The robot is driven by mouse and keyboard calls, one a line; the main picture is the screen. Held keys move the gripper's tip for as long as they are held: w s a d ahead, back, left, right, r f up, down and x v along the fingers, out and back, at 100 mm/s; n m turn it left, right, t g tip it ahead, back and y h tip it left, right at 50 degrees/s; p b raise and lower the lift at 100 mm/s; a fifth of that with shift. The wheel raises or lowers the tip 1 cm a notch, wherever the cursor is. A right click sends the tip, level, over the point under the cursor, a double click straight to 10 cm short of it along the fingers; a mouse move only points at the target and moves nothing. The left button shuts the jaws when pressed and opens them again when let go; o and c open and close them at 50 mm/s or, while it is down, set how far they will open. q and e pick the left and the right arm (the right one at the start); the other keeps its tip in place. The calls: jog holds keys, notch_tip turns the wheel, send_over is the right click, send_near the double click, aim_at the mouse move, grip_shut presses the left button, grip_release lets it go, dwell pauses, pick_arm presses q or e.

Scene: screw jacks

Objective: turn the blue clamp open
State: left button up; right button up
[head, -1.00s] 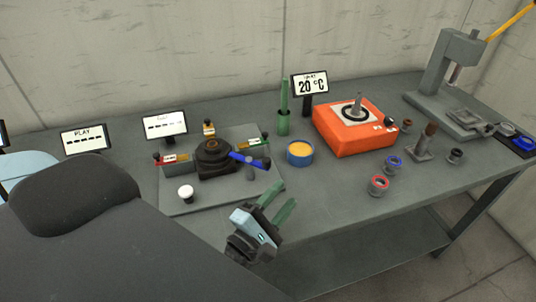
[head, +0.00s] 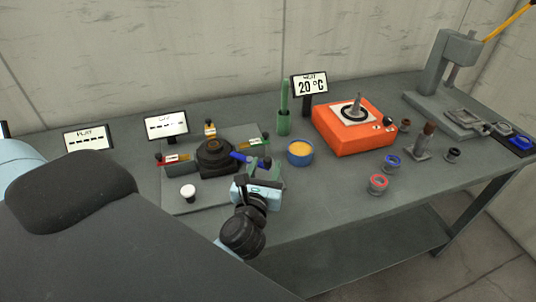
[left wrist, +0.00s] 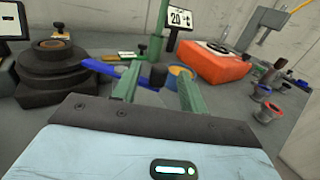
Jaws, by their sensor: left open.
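The blue clamp (head: 239,157) is a blue lever on the right front side of the dark round fixture (head: 214,157). Its outer end is partly hidden by my left gripper in the head view. In the left wrist view the blue clamp (left wrist: 106,67) runs from the fixture towards the green fingers, with a dark post (left wrist: 158,74) by its outer end. My left gripper (head: 265,166) is open, with its fingers pointing at that outer end. In the left wrist view the fingers (left wrist: 157,85) are apart, with the post showing between them. My right gripper is not in view.
Red (head: 178,157), yellow (head: 209,129) and green (head: 253,142) clamps also surround the fixture. A white-topped knob (head: 188,192) stands at the plate's front. A blue cup (head: 300,153), green holder (head: 283,124) and orange heater (head: 352,130) stand to the right.

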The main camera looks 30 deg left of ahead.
pick_arm(q)
jog(key=shift+x, duration=2.55)
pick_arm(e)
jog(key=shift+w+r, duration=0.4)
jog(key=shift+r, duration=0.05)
pick_arm(q)
jog(key=shift+c, duration=0.4)
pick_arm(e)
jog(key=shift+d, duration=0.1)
pick_arm(q)
grip_shut()
